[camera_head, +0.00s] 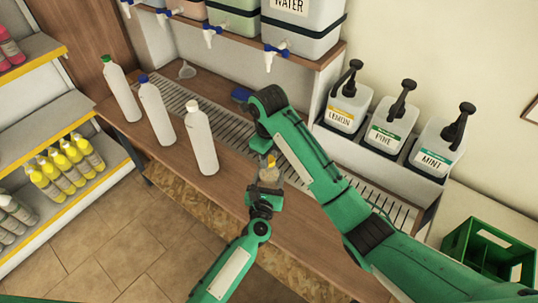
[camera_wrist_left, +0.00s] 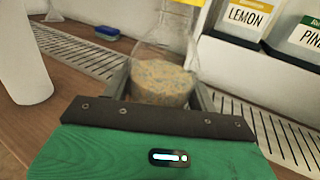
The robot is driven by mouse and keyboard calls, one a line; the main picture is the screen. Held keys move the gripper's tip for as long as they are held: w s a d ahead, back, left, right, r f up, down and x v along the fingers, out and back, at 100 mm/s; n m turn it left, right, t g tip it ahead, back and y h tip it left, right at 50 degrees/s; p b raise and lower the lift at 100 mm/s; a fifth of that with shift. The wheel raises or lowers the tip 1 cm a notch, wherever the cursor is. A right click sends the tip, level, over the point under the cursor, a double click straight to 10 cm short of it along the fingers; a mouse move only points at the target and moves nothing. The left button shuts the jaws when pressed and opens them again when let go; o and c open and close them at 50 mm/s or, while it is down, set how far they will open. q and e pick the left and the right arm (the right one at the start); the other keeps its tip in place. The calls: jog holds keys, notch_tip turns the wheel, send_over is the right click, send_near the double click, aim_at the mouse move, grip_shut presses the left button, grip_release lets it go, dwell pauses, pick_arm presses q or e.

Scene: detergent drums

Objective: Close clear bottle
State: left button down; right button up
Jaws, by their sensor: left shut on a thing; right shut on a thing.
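The clear bottle (camera_head: 271,177) stands over the wooden counter with speckled tan contents (camera_wrist_left: 163,84). My left gripper (camera_head: 264,194) is shut around its lower body; its fingers also show on both sides of the bottle in the left wrist view (camera_wrist_left: 160,98). A yellow cap (camera_head: 271,161) is at the bottle's top. My right gripper (camera_head: 266,149) comes down from above and is shut at the cap, partly hidden by its own arm. Whether the cap sits fully on the neck cannot be told.
White bottles with green (camera_head: 121,90), blue (camera_head: 155,108) and white (camera_head: 201,138) caps stand to the left on the counter (camera_head: 235,180). Pump jugs (camera_head: 387,128) stand at the right, a green crate (camera_head: 490,250) below. A blue sponge (camera_wrist_left: 107,32) lies behind.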

jog(key=o, duration=1)
jog(key=shift+r, duration=0.1)
jog(key=shift+c, duration=0.3)
